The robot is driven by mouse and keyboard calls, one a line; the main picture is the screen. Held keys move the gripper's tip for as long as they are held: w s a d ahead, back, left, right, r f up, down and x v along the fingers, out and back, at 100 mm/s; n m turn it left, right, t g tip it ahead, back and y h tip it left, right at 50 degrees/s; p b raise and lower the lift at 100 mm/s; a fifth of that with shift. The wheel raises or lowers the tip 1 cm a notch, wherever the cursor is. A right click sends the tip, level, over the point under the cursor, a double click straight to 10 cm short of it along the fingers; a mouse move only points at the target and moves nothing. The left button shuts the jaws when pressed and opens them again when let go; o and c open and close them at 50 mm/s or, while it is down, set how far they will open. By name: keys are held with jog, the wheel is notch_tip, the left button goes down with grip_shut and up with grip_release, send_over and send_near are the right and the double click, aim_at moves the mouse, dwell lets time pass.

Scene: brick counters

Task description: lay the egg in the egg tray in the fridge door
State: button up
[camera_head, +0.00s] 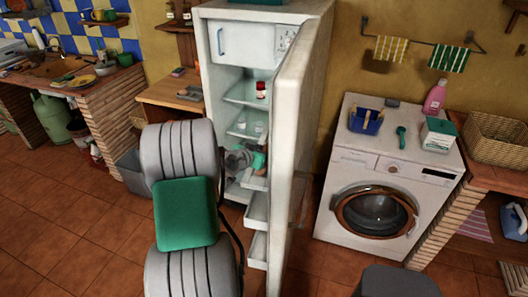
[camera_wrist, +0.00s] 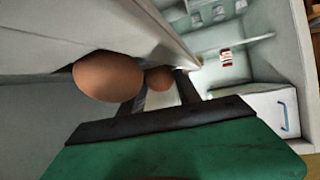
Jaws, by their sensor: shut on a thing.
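The fridge (camera_head: 250,50) stands with its door (camera_head: 300,130) open toward me. The door's inner side carries white shelves (camera_head: 257,212). My gripper (camera_head: 262,160) reaches in beside the door at an upper door shelf, and its fingertips are mostly hidden in the head view. In the wrist view, my gripper (camera_wrist: 162,90) is shut on a brown egg (camera_wrist: 158,78) between its dark fingers. A second, larger-looking brown egg (camera_wrist: 108,76) is outside the left finger, close to a pale door wall (camera_wrist: 80,35). I cannot tell what it rests on. The egg tray's cups are not discernible.
Inside the fridge, a red-and-white jar (camera_head: 261,90) stands on a glass shelf (camera_head: 245,95). The freezer compartment door (camera_head: 240,40) above is shut. A washing machine (camera_head: 385,180) stands right of the open door. A wooden side table (camera_head: 165,95) is at the left.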

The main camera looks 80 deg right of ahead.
jog(key=shift+a+f+b, duration=0.1)
jog(key=shift+f+b, duration=0.3)
